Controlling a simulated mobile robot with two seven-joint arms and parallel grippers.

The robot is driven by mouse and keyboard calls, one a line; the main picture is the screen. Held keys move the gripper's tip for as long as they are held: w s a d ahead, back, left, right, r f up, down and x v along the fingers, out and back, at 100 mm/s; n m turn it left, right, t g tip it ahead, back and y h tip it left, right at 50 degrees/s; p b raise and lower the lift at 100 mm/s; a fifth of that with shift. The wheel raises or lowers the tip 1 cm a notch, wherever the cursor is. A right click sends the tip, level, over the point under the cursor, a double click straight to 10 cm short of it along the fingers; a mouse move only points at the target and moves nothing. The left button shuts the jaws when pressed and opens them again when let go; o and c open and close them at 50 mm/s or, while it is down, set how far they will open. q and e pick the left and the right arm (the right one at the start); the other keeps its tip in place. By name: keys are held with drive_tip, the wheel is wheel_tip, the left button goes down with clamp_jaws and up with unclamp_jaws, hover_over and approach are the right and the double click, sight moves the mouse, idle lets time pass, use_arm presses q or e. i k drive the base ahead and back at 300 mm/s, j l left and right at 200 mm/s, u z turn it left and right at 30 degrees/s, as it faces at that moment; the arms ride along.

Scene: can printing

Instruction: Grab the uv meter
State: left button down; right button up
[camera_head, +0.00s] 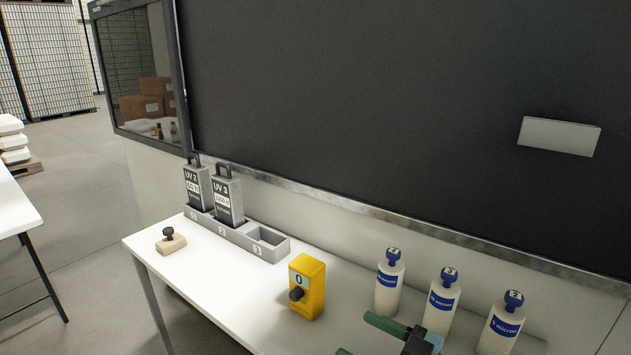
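Two grey, handled UV meters stand upright in a grey holder (236,236) at the back left of the white table. The left meter (197,188) reads "UV 2" and the right meter (228,199) reads "UV 3". The holder's right compartment, marked 3, is empty. My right gripper (353,334) is at the bottom edge, well to the right of the meters. Its two green fingers point left and are spread apart, with nothing seen between them. The lower finger is partly cut off by the frame. My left gripper is not in view.
A yellow device (308,286) with a black knob stands between the holder and my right gripper. Three white bottles (389,283) with blue tops stand to the right. A stamp (170,241) lies at the table's left. A dark board (400,110) rises behind the table (225,295).

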sight(306, 272)
drive_tip(key=k+l, duration=0.15)
drive_tip(key=k, duration=0.4)
drive_tip(key=k+l, duration=0.15)
drive_tip(key=k, duration=0.45)
